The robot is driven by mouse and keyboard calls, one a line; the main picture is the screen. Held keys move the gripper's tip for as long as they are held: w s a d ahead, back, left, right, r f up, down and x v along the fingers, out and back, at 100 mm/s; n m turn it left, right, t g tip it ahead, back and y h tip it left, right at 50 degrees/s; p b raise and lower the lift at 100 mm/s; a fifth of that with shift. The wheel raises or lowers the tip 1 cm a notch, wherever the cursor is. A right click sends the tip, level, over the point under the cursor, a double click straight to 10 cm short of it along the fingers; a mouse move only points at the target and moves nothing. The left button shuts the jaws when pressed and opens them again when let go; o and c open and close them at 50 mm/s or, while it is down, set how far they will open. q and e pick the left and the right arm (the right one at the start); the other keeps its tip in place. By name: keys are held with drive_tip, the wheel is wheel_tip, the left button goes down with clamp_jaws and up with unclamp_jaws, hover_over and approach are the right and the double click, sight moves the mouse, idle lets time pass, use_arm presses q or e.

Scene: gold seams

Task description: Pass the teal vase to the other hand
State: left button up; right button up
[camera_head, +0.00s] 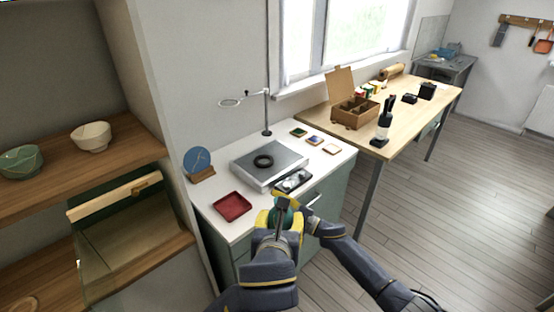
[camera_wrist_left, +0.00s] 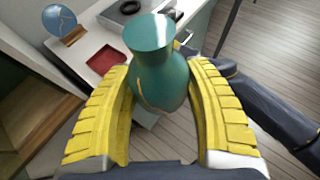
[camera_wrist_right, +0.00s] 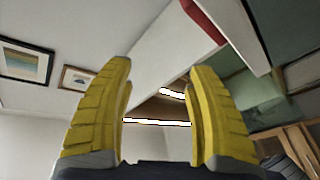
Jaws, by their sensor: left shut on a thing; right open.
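The teal vase (camera_wrist_left: 162,75) has a gold seam and stands between the yellow fingers of my left gripper (camera_wrist_left: 165,100) in the left wrist view. My left gripper is shut on it, in front of the white cabinet. In the head view the vase (camera_head: 282,211) is mostly hidden behind the left gripper (camera_head: 280,216). My right gripper (camera_head: 308,208) is just right of the vase in the head view. In the right wrist view the right gripper (camera_wrist_right: 160,100) is open and no vase shows between its fingers.
A red tray (camera_head: 232,206), a blue plate on a stand (camera_head: 199,164) and a grey turntable unit with a black ring (camera_head: 264,161) are on the white cabinet top. Shelves with bowls (camera_head: 91,137) stand at the left. The floor at the right (camera_head: 460,210) is clear.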

drive_tip(key=s+a+r+n+g+h, duration=0.1)
drive_tip(key=s+a+r+n+g, duration=0.35)
drive_tip(key=r, duration=0.35)
drive_tip(key=s+a+r+n+g+h, duration=0.1)
drive_tip(key=s+a+r+n+g, duration=0.25)
drive_tip(key=r+n+g, duration=0.35)
drive_tip(key=s+a+r+n+g+h, duration=0.25)
drive_tip(key=s+a+r+g, duration=0.2)
drive_tip(key=r, duration=0.45)
drive_tip(key=s+d+r+m+t+h, duration=0.1)
drive_tip(key=s+d+r+t+h, duration=0.2)
drive_tip(key=d+r+h, duration=0.25)
drive_tip(key=s+d+r+t+h, duration=0.3)
drive_tip(key=s+d+r+h, duration=0.1)
drive_tip(key=d+h, duration=0.3)
drive_tip(key=shift+m, duration=0.3)
drive_tip(key=f, duration=1.2)
drive_tip(key=shift+d, duration=0.25)
